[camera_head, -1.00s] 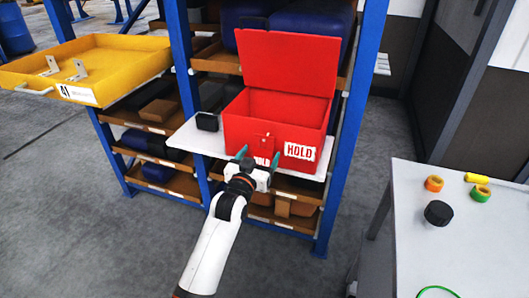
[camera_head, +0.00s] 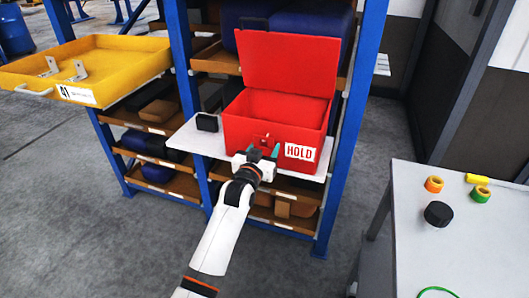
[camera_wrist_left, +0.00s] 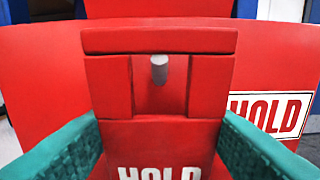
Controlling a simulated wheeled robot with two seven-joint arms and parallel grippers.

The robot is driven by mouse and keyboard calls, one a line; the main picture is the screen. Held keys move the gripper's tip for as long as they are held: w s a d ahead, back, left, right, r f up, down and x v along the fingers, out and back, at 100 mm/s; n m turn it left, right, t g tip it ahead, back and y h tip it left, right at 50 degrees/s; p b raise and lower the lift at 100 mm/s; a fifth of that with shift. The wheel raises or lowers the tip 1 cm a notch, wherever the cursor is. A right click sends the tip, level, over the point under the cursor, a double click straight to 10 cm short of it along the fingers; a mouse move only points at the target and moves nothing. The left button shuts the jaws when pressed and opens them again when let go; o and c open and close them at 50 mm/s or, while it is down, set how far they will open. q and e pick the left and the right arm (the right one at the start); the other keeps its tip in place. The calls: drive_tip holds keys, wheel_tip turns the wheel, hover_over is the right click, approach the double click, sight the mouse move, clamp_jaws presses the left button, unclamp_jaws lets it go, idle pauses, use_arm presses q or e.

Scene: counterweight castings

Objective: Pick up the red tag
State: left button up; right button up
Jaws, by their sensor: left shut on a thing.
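The red tag (camera_head: 265,141) is at the front wall of the red box (camera_head: 310,132), left of the white HOLD label. In the left wrist view the tag (camera_wrist_left: 160,132) is upright, with white HOLD lettering cut off by the lower edge. A grey peg (camera_wrist_left: 159,68) shows in the opening in its upper part. My left gripper (camera_head: 263,151) is shut on the tag, one teal finger against each side. The lower part of the tag is hidden by the gripper in the head view. My right gripper is not in view.
The box stands with its lid raised on a white shelf board (camera_head: 184,138), beside a small black object (camera_head: 207,122). Blue rack posts (camera_head: 345,130) flank it. A yellow tray (camera_head: 130,60) juts out at left. A grey table (camera_head: 410,205) with tape rolls stands at right.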

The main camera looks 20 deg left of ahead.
use_arm(q)
drive_tip(key=shift+r, duration=0.1)
drive_tip(key=shift+r, duration=0.2)
drive_tip(key=s, duration=1.8)
drive_tip(key=shift+a, duration=0.35)
